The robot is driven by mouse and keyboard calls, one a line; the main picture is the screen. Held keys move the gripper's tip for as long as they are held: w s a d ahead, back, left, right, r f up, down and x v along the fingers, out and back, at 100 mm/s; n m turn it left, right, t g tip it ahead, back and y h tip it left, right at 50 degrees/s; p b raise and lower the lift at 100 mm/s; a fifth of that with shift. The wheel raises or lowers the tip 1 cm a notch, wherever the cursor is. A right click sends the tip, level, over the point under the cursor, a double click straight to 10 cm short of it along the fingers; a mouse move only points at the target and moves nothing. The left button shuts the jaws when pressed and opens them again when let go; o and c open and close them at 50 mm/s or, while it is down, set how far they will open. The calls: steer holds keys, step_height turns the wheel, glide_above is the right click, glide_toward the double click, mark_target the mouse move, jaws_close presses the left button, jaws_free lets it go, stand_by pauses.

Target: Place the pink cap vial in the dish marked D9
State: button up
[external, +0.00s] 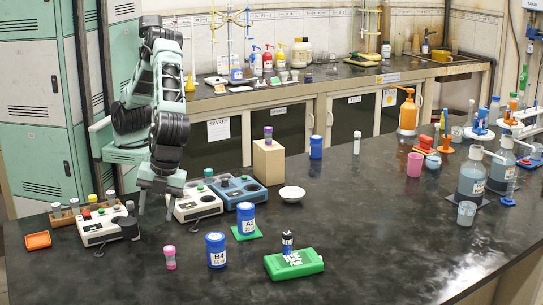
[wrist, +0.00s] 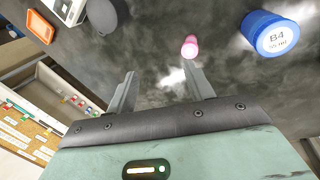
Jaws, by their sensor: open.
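The pink cap vial (external: 170,257) stands upright on the black bench at the front left, left of the blue B4 jar. It also shows in the wrist view (wrist: 191,45), ahead of my right finger. My gripper (external: 156,212) is above the bench, behind the vial and apart from it. In the wrist view, my gripper (wrist: 159,68) has its fingers spread with nothing between them. A small white dish (external: 291,194) sits right of the blue-grey instrument; no D9 mark can be read on it.
Blue jars B4 (external: 216,250) and A2 (external: 247,218) stand right of the vial. White instruments (external: 103,224) flank my gripper. An orange tray (external: 38,240) lies far left. The bench's front right is clear.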

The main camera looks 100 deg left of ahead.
step_height(320, 180, up, 4)
steer(key=w+m+t, duration=0.2)
steer(key=y+p, duration=0.1)
steer(key=p, duration=0.1)
glide_toward(169, 248)
steer(key=shift+m+t, duration=0.4)
steer(key=f, duration=0.6)
steer(key=shift+s+d+f, duration=0.2)
steer(key=shift+s+f, duration=0.15)
steer(key=shift+a+f+p, duration=0.15)
steer(key=shift+f+p, duration=0.9)
steer(key=shift+f, duration=1.6)
jaws_close()
